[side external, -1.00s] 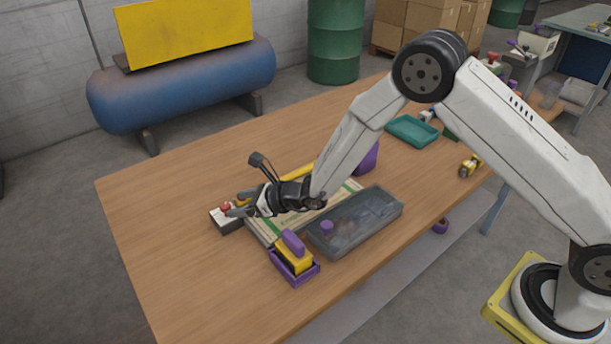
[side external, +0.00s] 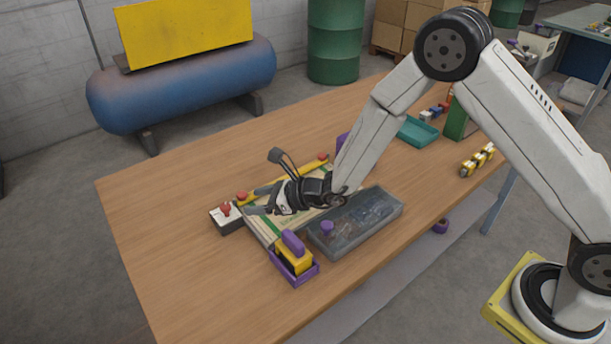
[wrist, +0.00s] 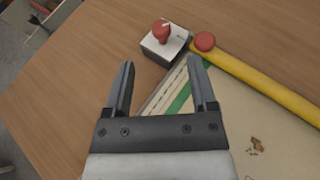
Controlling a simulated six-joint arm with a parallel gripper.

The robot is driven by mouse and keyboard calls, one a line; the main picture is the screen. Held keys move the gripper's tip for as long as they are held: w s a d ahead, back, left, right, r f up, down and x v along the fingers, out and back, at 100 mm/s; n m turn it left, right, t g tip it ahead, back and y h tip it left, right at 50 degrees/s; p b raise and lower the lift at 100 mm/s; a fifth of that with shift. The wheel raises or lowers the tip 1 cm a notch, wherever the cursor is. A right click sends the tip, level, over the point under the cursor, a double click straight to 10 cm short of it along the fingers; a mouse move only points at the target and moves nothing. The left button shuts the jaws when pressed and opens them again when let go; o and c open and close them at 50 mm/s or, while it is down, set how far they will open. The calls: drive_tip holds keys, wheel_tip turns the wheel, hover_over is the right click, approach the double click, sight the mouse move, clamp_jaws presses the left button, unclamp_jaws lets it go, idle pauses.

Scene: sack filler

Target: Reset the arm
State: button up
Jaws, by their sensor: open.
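My gripper (side external: 264,210) is open and empty, above the left end of a flat sack (side external: 268,230) printed in green. In the wrist view my gripper (wrist: 160,85) shows its two fingers wide apart, with bare table and the sack's corner between and beyond them. A white and black box with a red knob (side external: 226,216) stands just left of the fingertips; in the wrist view the box (wrist: 166,42) lies beyond them. My forearm hides part of the table.
A yellow bar (wrist: 245,72) with red end knobs lies along the sack. A purple tray (side external: 296,276) holds a yellow and purple tool. A grey lidded bin (side external: 355,225), a teal tray (side external: 415,130) and yellow-black pieces (side external: 477,160) stand to the right. The table's left part is clear.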

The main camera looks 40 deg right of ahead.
drive_tip(key=n, duration=0.1)
drive_tip(key=r+n+g, duration=0.1)
drive_tip(key=s+n, duration=0.1)
drive_tip(key=shift+a+r+y, duration=0.25)
drive_tip(key=shift+r+y, duration=0.05)
drive_tip(key=s+d+r+n+g+h, duration=0.2)
drive_tip(key=s+d+n+g+h, duration=0.1)
drive_tip(key=s+d+n, duration=0.7)
drive_tip(key=s+d+r+n+g+h, duration=0.3)
drive_tip(key=s+d+n+h, duration=0.3)
drive_tip(key=s+d+n, duration=0.4)
drive_tip(key=s+n+g, duration=0.1)
drive_tip(key=s+n, duration=0.2)
drive_tip(key=n, duration=0.2)
drive_tip(key=shift+r, duration=0.15)
drive_tip(key=shift+o, duration=0.2)
